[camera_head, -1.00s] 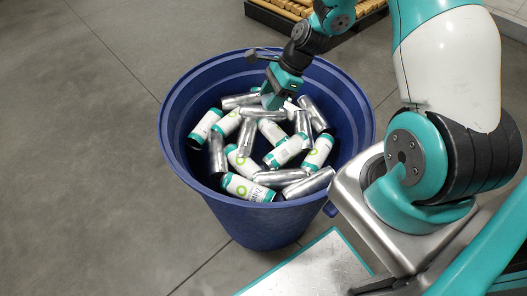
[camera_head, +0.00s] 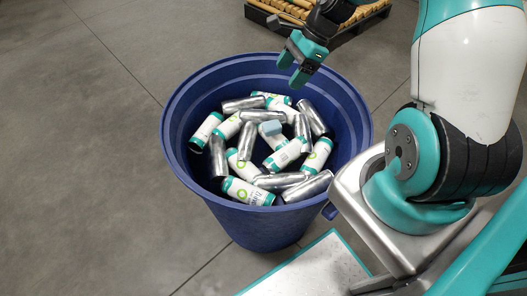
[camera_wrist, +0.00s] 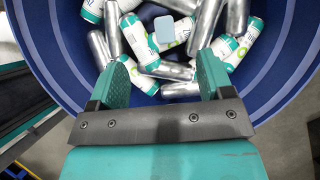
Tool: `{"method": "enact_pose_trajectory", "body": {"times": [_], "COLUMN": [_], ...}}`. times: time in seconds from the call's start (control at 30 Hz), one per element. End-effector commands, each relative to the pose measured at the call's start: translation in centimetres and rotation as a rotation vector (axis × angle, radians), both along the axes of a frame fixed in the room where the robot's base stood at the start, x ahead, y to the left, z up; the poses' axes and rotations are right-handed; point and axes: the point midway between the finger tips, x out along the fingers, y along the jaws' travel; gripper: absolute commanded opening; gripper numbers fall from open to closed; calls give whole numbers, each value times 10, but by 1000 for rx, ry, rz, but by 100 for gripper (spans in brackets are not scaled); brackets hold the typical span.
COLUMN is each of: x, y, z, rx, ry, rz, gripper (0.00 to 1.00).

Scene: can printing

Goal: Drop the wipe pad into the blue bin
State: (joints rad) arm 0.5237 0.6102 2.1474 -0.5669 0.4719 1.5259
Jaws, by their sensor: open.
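The wipe pad (camera_head: 270,128) is a small pale blue block. It lies on top of the cans inside the blue bin (camera_head: 180,105). In the wrist view the wipe pad (camera_wrist: 164,29) rests among the cans, ahead of and apart from my fingers. My gripper (camera_head: 292,72) is above the far rim side of the bin, open and with nothing between its fingers. In the wrist view my gripper (camera_wrist: 162,80) shows its two teal fingers spread wide, with the bin's inside (camera_wrist: 268,95) beyond them.
Several silver cans (camera_head: 278,182) and white-and-teal cans (camera_head: 247,190) fill the bin's bottom. A pallet (camera_head: 345,30) with stacked goods stands on the floor at the back. The grey floor (camera_head: 80,150) left of the bin is clear.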

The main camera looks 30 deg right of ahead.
Motion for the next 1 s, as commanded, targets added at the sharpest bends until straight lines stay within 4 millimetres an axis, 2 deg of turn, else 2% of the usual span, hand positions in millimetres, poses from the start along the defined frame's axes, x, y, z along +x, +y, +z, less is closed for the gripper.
{"method": "enact_pose_trajectory", "body": {"times": [0.03, 0.1, 0.33, 0.5, 0.9, 1.0], "x": [-1, -3, -7, -9, -9, -8], "y": [-7, -15, -31, -35, -35, -28], "z": [14, 27, 56, 62, 62, 69], "rx": [-3, -3, -1, 0, 0, -9], "ry": [-4, -4, -2, 0, 0, -16], "rz": [-4, -4, -2, -1, -1, 38], "gripper": [74, 74, 74, 74, 74, 74]}}
